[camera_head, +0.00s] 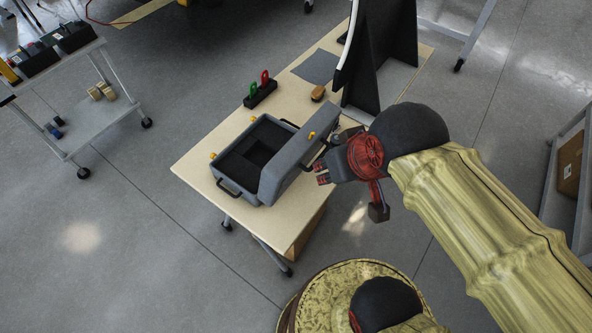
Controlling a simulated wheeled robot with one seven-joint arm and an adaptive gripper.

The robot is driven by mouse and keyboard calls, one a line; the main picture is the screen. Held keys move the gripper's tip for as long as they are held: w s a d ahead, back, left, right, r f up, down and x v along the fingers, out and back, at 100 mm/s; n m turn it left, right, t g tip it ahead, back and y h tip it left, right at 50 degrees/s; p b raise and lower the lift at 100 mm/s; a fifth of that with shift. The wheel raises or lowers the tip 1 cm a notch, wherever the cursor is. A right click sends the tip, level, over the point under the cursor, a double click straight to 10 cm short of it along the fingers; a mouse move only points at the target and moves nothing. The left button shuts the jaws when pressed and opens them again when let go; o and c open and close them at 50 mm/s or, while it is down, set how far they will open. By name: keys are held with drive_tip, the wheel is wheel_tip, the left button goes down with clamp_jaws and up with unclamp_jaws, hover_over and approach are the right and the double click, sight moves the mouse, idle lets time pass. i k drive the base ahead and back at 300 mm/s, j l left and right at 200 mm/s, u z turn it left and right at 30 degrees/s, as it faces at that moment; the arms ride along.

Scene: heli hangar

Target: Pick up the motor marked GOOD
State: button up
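My gripper (322,174) is at the right side of the work table, beside the raised lid of a grey case. Its two red-tipped fingers look apart, with nothing visible between them. The open grey case (232,185) stands on the table, with dark foam and a darker recess inside; its lid (290,168) leans up on the right and hides part of the table. I cannot make out any motor or a GOOD marking in this view.
The wooden table (205,143) also holds a black stand (261,94) with a green and a red item, a brown brush-like object (318,93) and a large black upright fixture (372,60). A cart (90,125) stands at the left. Open floor lies between cart and table.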

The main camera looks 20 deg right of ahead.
sight(334, 142)
drive_tip(key=i+l+u, duration=0.2)
drive_tip(key=l+u, duration=0.25)
drive_tip(key=i+l+u, duration=0.2)
drive_tip(key=l, duration=0.25)
drive_tip(key=l+z, duration=0.5)
drive_tip(key=k+l, duration=0.15)
drive_tip(key=i, duration=0.15)
